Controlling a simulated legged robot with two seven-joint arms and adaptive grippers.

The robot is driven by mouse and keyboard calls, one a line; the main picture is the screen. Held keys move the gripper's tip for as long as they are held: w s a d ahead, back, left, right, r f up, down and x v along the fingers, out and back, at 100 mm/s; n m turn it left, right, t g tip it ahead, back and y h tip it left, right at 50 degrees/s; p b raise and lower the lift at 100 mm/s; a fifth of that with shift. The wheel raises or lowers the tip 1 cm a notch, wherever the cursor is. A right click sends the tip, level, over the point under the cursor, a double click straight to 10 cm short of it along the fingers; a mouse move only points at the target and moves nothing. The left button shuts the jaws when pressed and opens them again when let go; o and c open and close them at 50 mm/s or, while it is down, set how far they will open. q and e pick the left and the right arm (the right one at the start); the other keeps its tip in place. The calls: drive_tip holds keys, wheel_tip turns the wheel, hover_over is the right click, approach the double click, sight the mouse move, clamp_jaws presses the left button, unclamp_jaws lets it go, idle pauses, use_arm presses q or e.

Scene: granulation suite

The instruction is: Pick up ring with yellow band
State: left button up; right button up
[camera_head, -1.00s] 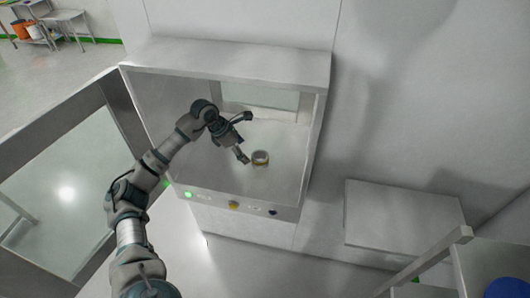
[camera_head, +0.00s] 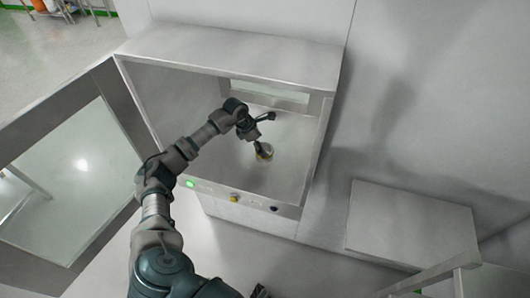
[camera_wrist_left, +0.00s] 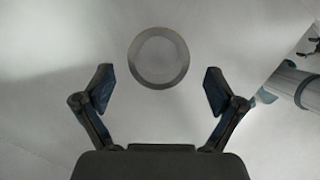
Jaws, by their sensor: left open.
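The ring with the yellow band (camera_head: 265,153) sits on the floor of an open-fronted metal chamber in the head view, partly hidden by a finger of my left gripper. My left gripper (camera_head: 266,134) is inside the chamber, open, with one finger close to the ring. In the left wrist view the ring (camera_wrist_left: 160,82) is a grey circle seen from above, ahead of the open fingers and centred between them. Nothing is between the fingertips (camera_wrist_left: 158,88). I cannot tell whether a finger touches the ring. A small dark part of mine shows at the bottom edge of the head view, possibly my right gripper.
The chamber (camera_head: 225,50) has side walls, a roof and a front sill with a green light and buttons. Its door (camera_head: 75,175) stands open at the left. A grey box (camera_head: 410,222) is at the right. The chamber floor around the ring is clear.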

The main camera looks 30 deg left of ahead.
sight(268, 147)
use_arm(q)
drive_tip(key=x, duration=0.3)
drive_tip(key=p+x, duration=0.1)
drive_tip(key=x, duration=0.1)
drive_tip(key=shift+a+f, duration=0.3)
drive_tip(key=shift+f, duration=0.15)
drive_tip(key=shift+d+r, duration=0.1)
drive_tip(key=shift+d, duration=0.05)
drive_tip(key=c, duration=1.5)
drive_tip(key=shift+c, duration=0.2)
drive_tip(key=shift+r, duration=0.1)
